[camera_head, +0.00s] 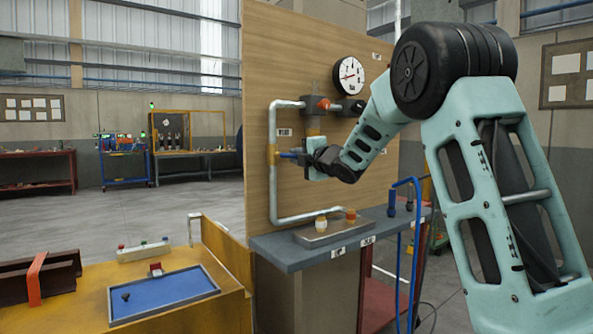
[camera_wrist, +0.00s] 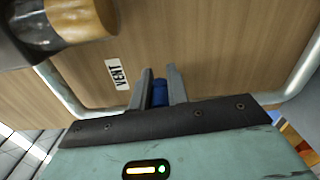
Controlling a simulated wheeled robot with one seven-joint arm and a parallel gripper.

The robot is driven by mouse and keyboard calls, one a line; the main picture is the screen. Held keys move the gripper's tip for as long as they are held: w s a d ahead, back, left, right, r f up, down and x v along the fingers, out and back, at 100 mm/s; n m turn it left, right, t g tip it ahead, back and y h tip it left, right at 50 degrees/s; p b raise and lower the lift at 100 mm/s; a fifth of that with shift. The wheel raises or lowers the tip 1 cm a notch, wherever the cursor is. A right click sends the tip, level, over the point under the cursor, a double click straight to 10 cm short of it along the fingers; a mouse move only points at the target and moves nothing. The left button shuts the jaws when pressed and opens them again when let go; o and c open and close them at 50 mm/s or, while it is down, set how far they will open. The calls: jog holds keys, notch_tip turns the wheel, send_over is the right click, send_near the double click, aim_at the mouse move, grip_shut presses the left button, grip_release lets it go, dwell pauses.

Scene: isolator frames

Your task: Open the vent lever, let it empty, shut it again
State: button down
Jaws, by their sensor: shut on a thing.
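The blue vent lever (camera_head: 289,154) sticks out to the right from a yellow-collared fitting on the left pipe of the wooden panel. It looks roughly level in the head view. My gripper (camera_head: 305,158) is at its outer end. In the wrist view the blue lever (camera_wrist: 159,94) sits between the two grey fingers of my gripper (camera_wrist: 160,82), which are shut on it. A label reading VENT (camera_wrist: 118,74) is on the panel beside it. A round white gauge (camera_head: 349,75) is higher up; its reading is too small to tell.
A dark valve block with a red-orange knob (camera_head: 322,104) sits above my gripper. Below is a grey shelf (camera_head: 285,246) with a tray (camera_head: 308,236) holding small fittings. A yellow bench (camera_head: 90,300) with a blue mat (camera_head: 165,293) stands at left. Silver pipe (camera_head: 273,195) runs close by.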

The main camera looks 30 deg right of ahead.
jog(key=shift+r+n+b, duration=0.25)
jog(key=shift+n+b, duration=0.15)
jog(key=shift+n, duration=0.3)
jog(key=c, duration=1.4)
grip_release()
jog(key=shift+r, duration=0.1)
jog(key=shift+o, duration=0.2)
jog(key=s, duration=1.7)
jog(key=shift+s+d, duration=0.2)
jog(key=shift+d, duration=0.1)
